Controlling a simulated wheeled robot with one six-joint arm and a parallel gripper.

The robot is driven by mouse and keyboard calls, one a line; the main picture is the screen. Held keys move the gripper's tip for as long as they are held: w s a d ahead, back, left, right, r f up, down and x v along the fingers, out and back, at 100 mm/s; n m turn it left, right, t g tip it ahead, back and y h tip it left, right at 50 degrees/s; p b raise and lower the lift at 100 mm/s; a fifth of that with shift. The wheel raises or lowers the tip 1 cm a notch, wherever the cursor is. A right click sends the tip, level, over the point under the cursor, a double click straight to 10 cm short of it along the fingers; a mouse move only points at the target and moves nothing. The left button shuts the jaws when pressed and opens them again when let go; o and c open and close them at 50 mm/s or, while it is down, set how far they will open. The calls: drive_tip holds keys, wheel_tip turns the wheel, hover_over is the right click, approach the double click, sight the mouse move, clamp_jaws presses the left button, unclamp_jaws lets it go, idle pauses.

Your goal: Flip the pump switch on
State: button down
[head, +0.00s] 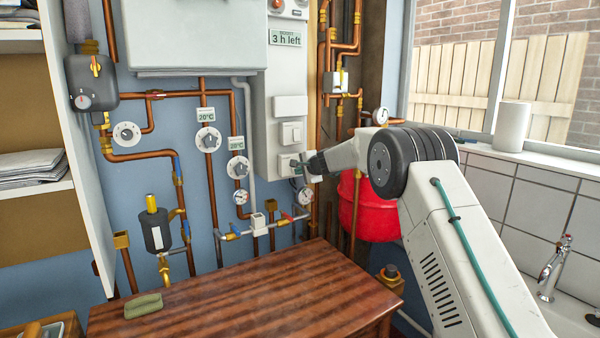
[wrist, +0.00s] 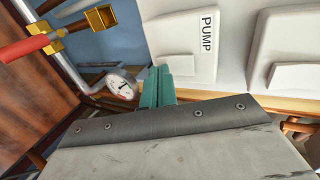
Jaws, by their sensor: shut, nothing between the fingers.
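The pump switch (wrist: 196,42) is a white wall plate with a raised rocker, labelled PUMP in the wrist view. In the head view it is the lowest plate (head: 285,164) on the side of the white cabinet, partly behind my gripper. My gripper (wrist: 160,72) has teal fingers, which are shut and empty. The fingertips overlap the rocker's edge in the wrist view; I cannot tell whether they touch it. In the head view my gripper (head: 301,165) is right at this plate. Which way the rocker is tipped is not clear.
Another white switch (head: 291,133) sits just above. A gauge (head: 305,196) and a red-handled valve (head: 287,216) are close below. Copper pipes run on both sides. A red tank (head: 368,210) stands behind my arm. The wooden table (head: 240,300) is mostly clear.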

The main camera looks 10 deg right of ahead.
drive_tip(key=shift+w+a+f, duration=0.1)
drive_tip(key=shift+w, duration=0.15)
drive_tip(key=shift+w+r, duration=0.1)
drive_tip(key=shift+r, duration=1.1)
drive_tip(key=s+d, duration=0.4)
drive_tip(key=s, duration=0.9)
drive_tip(key=shift+s+d+f, duration=0.2)
drive_tip(key=shift+f, duration=0.05)
